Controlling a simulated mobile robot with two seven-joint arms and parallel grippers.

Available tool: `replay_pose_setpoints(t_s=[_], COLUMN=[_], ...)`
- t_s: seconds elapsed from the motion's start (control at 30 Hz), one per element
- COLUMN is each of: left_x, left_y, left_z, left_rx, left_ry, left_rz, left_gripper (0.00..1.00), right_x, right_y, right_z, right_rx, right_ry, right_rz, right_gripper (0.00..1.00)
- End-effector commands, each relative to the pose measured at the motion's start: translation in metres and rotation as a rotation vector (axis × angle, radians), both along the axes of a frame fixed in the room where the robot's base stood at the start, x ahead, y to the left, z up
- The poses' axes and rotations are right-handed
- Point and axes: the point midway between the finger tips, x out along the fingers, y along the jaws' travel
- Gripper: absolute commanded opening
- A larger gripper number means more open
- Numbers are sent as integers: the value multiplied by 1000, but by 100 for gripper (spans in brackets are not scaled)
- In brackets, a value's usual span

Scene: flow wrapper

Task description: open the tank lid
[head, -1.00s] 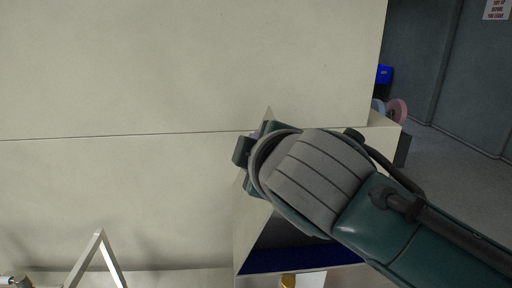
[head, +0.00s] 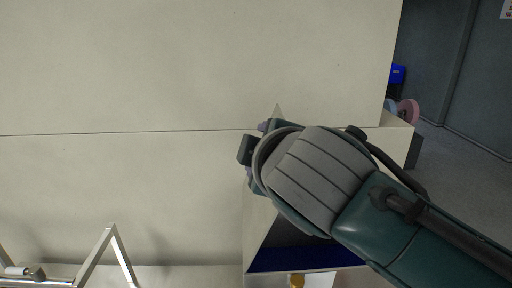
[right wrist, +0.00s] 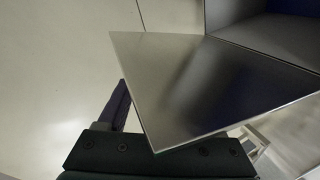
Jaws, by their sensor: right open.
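A cream tank or box (head: 258,233) with a dark blue inside juts out of the machine front, low and right of centre in the head view. A pale pointed corner (head: 277,110), apparently of its lid, shows just behind my right gripper (head: 255,150). In the right wrist view a flat metal panel (right wrist: 205,90), apparently the lid, stands tilted beside a dark opening. My right gripper is open at the panel; one purple finger (right wrist: 118,105) shows left of it. The other finger is hidden there, and I cannot tell whether they touch. My left gripper is out of view.
The large cream machine front (head: 150,70) fills the left and middle. A silver frame (head: 112,245) stands at the lower left. Pink and blue reels (head: 408,111) and a blue bin (head: 397,74) are behind at the right, near open grey floor (head: 460,160).

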Motion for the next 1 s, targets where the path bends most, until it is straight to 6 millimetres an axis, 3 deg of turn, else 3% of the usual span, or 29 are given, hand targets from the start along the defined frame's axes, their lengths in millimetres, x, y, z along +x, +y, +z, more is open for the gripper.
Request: replay_pose_setpoints(t_s=[0.27, 0.7, 1.0], left_x=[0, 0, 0], left_y=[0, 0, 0], left_z=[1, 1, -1], left_rx=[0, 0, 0], left_ry=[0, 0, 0], left_rz=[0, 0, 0], left_gripper=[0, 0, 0], right_x=[-7, -67, -90], right_y=[-1, -12, -16], right_z=[2, 25, 35], right_rx=[0, 1, -1], right_ry=[1, 1, 0], right_rz=[0, 1, 0], right_gripper=[67, 67, 67])
